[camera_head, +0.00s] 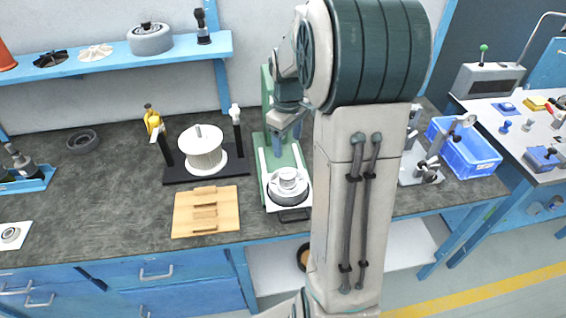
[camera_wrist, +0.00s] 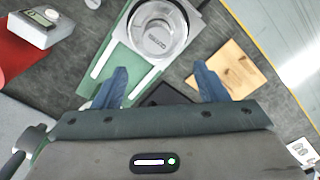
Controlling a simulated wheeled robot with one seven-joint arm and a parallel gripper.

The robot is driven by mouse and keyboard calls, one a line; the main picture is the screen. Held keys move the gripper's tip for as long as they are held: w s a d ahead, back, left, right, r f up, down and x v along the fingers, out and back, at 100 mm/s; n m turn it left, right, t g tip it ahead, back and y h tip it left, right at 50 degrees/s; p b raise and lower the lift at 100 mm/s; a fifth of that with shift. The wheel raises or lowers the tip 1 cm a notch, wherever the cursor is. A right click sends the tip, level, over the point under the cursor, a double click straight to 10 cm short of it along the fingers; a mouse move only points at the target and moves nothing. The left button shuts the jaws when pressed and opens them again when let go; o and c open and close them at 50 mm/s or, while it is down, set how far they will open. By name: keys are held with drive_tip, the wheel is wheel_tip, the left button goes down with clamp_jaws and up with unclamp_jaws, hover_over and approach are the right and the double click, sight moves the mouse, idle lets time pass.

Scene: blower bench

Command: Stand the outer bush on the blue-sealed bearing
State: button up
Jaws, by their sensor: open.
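My gripper (camera_wrist: 161,70) is open, with its two blue fingers apart and nothing between them. It also shows in the head view (camera_head: 283,136), above the green press (camera_head: 272,147). A round silver stepped part (camera_head: 288,178) sits on a dark ring on the press's pale plate. In the wrist view a shiny round metal part (camera_wrist: 159,30) lies beyond the fingertips, apart from them. I cannot tell whether this is the outer bush. A bearing (camera_head: 10,235) lies on a white card at the far left. No blue seal is distinct, so I cannot tell the blue-sealed bearing.
A wooden board with slots (camera_head: 230,212) lies left of the press. Behind it stands a white spool (camera_head: 203,150) on a black base. A dark ring (camera_head: 83,140) lies at the back left. A blue crate (camera_head: 470,155) is at right. The left-middle bench is mostly clear.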

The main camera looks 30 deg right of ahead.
drive_tip(key=s+a+r+m+t, duration=0.1)
drive_tip(key=s+a+r+m, duration=0.1)
drive_tip(key=s+a, duration=0.4)
drive_tip(key=s+a+r+m+t, duration=0.2)
drive_tip(key=s+a, duration=0.5)
drive_tip(key=s, duration=0.6)
drive_tip(key=shift+r+m, duration=0.8)
drive_tip(key=shift+r, duration=0.15)
